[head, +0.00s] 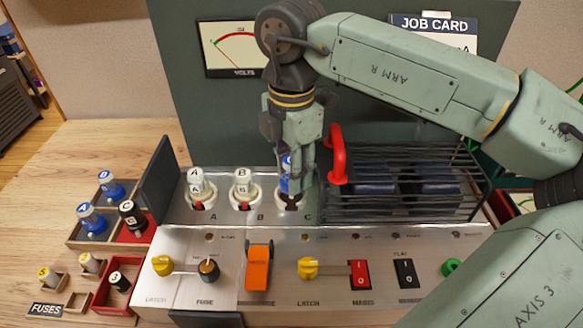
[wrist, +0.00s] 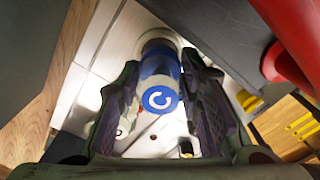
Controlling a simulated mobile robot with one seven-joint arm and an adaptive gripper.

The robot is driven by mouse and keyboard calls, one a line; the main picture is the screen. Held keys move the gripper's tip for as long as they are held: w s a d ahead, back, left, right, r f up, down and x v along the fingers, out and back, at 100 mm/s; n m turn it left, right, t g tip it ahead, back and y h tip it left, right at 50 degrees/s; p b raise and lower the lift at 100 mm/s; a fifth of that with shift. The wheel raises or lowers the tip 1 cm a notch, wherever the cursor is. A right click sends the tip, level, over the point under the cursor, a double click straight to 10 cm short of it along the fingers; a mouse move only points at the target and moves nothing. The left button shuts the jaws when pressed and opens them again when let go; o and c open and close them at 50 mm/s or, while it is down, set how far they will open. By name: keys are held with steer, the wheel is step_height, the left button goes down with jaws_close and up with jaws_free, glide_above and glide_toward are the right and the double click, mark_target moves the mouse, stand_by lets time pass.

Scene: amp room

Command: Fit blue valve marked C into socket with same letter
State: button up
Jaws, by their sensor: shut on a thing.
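The blue valve (head: 286,183) is between the fingers of my gripper (head: 291,178). It also shows in the wrist view, with a white C on its blue cap (wrist: 159,98). My gripper (wrist: 161,110) is shut on it, one finger on each side. The valve is roughly upright at the socket marked C (head: 292,203), the rightmost of the three on the metal panel. The fingers partly hide it, and I cannot tell whether its base is inside the socket or just above it.
White valves A (head: 196,184) and B (head: 242,184) stand in the sockets to the left. A red handle (head: 336,155) and black cage (head: 425,185) stand close on the right. Two blue valves (head: 91,218) and a black C valve (head: 131,214) stand in trays at left.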

steer(key=shift+f+b, duration=1.4)
steer(key=shift+b, duration=0.1)
stand_by(0.6)
steer(key=o, duration=1.2)
step_height(320, 180, up, 12)
steer(key=shift+r, duration=0.1)
